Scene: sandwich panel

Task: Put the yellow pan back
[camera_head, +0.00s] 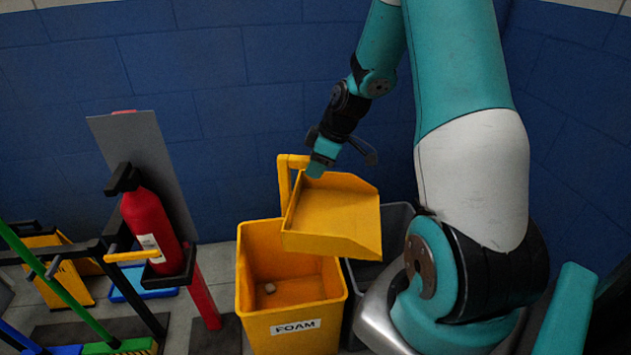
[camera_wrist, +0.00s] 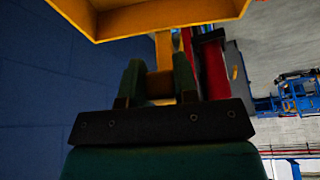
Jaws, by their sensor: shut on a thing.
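The yellow pan (camera_head: 335,218) is a scoop-shaped dustpan with raised sides, held in the air above the yellow FOAM bin (camera_head: 297,325) and partly over the grey bin beside it. My gripper (camera_head: 318,172) is at the pan's upper left corner, by its upright yellow handle (camera_head: 285,178). In the wrist view my gripper (camera_wrist: 160,85) is shut on the handle between its two fingers, with the pan's edge (camera_wrist: 150,17) showing at the top.
A grey bin (camera_head: 398,220) stands right of the yellow bin, partly hidden by my arm. A red extinguisher (camera_head: 150,228) on a stand, a grey panel (camera_head: 150,155), a green broom (camera_head: 50,275) and another yellow pan (camera_head: 68,280) are at the left. A blue wall stands behind.

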